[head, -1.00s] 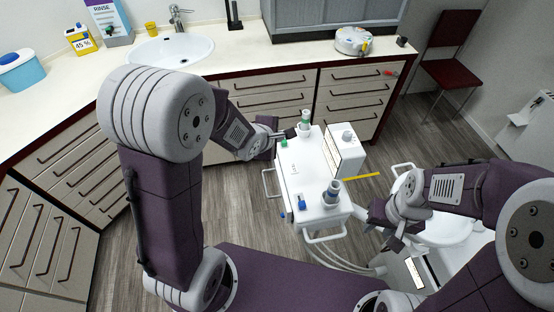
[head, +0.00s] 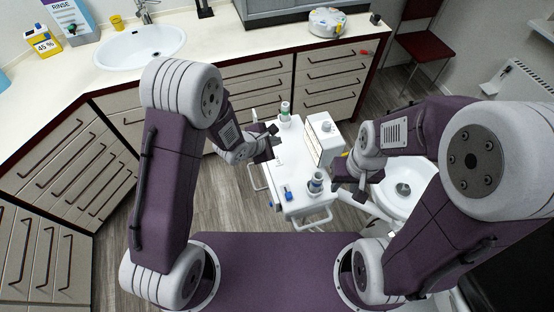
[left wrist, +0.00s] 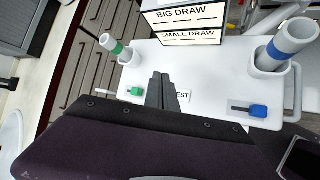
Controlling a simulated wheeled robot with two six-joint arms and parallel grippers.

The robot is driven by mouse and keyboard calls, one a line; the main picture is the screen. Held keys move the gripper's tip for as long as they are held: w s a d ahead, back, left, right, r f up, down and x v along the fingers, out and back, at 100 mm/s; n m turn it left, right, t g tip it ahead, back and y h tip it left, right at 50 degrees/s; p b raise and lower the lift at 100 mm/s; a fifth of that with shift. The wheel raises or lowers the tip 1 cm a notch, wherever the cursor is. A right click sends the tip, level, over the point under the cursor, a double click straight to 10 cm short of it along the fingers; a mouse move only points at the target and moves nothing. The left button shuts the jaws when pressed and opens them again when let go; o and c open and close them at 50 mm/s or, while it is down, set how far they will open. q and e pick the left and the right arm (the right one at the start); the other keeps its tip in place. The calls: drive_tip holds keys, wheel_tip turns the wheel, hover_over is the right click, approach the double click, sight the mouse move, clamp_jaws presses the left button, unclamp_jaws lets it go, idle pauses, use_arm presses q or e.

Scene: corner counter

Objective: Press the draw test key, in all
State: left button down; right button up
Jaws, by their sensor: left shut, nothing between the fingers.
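My left gripper (head: 275,144) is shut and empty over the left part of the white cart's top (head: 296,172). In the left wrist view, its closed fingers (left wrist: 160,90) cover part of a label (left wrist: 183,95) ending in "EST". The fingers hide any key there; I cannot tell whether they touch the top. A green key (left wrist: 137,91) lies left of the fingers and a blue key (left wrist: 258,110) lies right. A sign (left wrist: 187,22) reads "BIG DRAW" and "SMALL DRAW". My right gripper (head: 346,190) is right of the cart; its jaw opening is unclear.
A green-banded tube (left wrist: 115,47) and a blue-banded tube (left wrist: 285,45) stand upright on the cart. A white box (head: 322,136) stands at its right side. A white round basin (head: 405,186) is further right. The counter (head: 225,47) runs behind.

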use_arm(q)
drive_tip(key=b, duration=0.7)
hover_over(276, 162)
wheel_tip(276, 162, down, 7)
drive_tip(key=shift+w+f, duration=0.15)
drive_tip(key=shift+f, duration=0.05)
drive_tip(key=shift+f+b, duration=0.4)
idle(1.0)
drive_tip(key=shift+f, duration=0.4)
drive_tip(key=shift+f, duration=0.45)
idle(0.4)
drive_tip(key=shift+r, duration=0.1)
drive_tip(key=shift+r+p, duration=0.75)
drive_tip(key=shift+r, duration=0.05)
